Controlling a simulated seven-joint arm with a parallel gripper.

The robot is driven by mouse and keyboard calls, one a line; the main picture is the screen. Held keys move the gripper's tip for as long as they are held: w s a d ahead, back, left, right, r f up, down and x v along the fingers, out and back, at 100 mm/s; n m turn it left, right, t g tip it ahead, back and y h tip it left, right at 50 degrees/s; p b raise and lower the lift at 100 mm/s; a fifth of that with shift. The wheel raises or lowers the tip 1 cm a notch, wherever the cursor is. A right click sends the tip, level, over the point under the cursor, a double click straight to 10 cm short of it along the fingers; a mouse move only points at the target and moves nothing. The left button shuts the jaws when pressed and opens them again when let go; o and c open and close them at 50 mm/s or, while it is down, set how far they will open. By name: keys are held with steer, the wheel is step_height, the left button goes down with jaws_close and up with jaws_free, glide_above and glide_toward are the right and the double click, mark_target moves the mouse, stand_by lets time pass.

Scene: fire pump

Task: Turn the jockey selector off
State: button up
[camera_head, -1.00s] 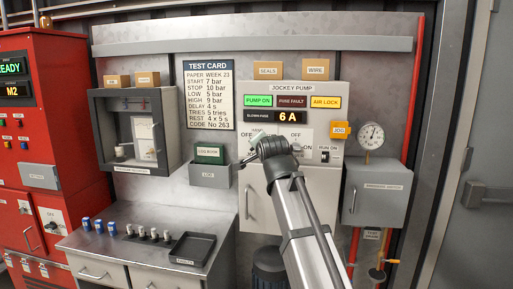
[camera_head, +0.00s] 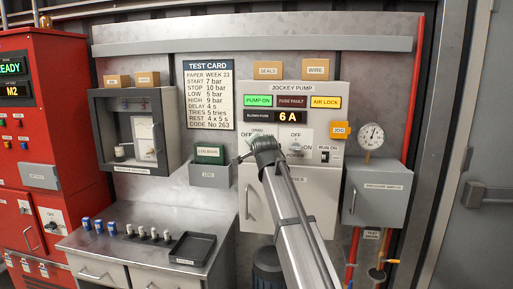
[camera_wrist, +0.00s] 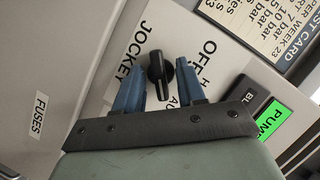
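The jockey selector (camera_wrist: 160,74) is a black knob on a white plate lettered OFF and JOCKEY; other lettering is partly covered. My gripper (camera_wrist: 162,78) is open in the wrist view, its two blue fingers on either side of the knob. I cannot tell whether either finger touches it. The knob looks roughly upright in that view; its exact setting is hard to read. In the head view my arm's end covers the selector and the fingers at the jockey pump panel (camera_head: 318,88). Its green PUMP ON lamp (camera_head: 258,101) is lit.
Another selector (camera_head: 296,147) sits just right of my arm's end. Below is a light cabinet door with a handle (camera_head: 247,202). A gauge (camera_head: 370,137) and grey box (camera_head: 375,192) stand right; a grey LOG BOOK holder (camera_head: 210,174) is left. A FUSES label (camera_wrist: 38,115) shows nearby.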

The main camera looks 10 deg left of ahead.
steer(key=shift+c, duration=0.4)
steer(key=c, duration=0.6)
steer(key=shift+n, duration=0.3)
steer(key=n+h, duration=0.3)
steer(key=n, duration=0.1)
steer(key=n+h, duration=0.3)
steer(key=n, duration=0.1)
steer(key=n+h, duration=0.3)
steer(key=n, duration=0.2)
steer(key=shift+a, duration=0.35)
stand_by(0.5)
